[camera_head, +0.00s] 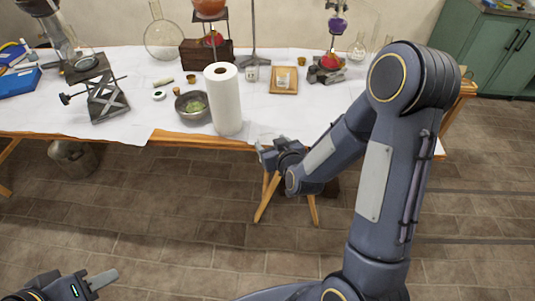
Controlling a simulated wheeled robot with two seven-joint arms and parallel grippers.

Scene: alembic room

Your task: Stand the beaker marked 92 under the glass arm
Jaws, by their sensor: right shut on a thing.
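My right gripper (270,147) is at the front edge of the white-covered table, right of the paper towel roll. It is shut on a small pale thing that is mostly hidden and too small to identify. A small labelled glass vessel (252,73) stands at the back of the table. Another labelled glass vessel (284,80) stands on a square wooden tray (292,92). No number 92 is readable on any vessel. I cannot make out the glass arm for certain. My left gripper (100,281) is low at the bottom left, over the floor, apart from the table; its opening is unclear.
A tall paper towel roll (225,103) and a metal bowl (188,114) stand near the table's front edge. A lab jack (106,100) is at left. A round flask (210,7) and a flask with purple liquid (337,24) stand at the back. The front right of the tabletop is fairly clear.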

